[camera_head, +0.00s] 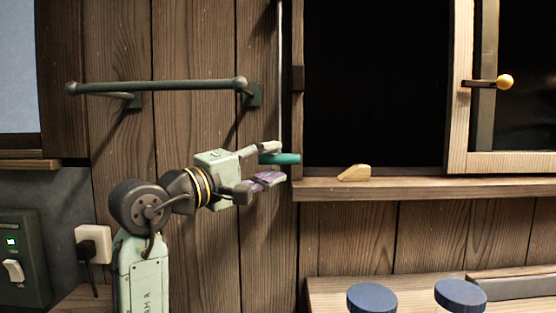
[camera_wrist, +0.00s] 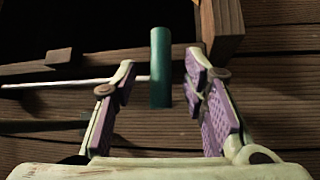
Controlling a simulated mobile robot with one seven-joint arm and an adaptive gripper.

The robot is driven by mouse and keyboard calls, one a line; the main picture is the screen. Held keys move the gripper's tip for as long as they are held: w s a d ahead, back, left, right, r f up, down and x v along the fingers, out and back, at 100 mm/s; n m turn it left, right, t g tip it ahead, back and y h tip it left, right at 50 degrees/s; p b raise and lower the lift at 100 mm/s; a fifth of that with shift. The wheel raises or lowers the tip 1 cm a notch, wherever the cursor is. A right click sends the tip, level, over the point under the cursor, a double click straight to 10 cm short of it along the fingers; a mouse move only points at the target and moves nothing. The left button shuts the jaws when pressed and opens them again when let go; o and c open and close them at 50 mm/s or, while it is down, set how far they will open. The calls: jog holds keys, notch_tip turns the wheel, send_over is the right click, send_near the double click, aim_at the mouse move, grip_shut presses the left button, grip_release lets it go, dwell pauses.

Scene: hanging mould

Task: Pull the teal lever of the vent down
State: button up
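The teal lever (camera_head: 280,159) is a short rounded bar beside the left edge of the dark window opening, at the thin upright rod. In the wrist view the lever (camera_wrist: 160,68) stands between my gripper's fingers. My gripper (camera_head: 268,164) is open, with one finger above the lever and one below it in the head view. In the wrist view my gripper (camera_wrist: 165,85) shows gaps on both sides of the lever, so the fingers look apart from it. The vent itself cannot be clearly made out.
A dark green rail (camera_head: 160,87) is fixed to the plank wall above my gripper. A wooden sill (camera_head: 430,188) runs right, with a yellow wedge (camera_head: 354,173) on it. Blue round lids (camera_head: 372,297) stand low at right. A socket (camera_head: 92,244) is at lower left.

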jog(key=v, duration=0.9)
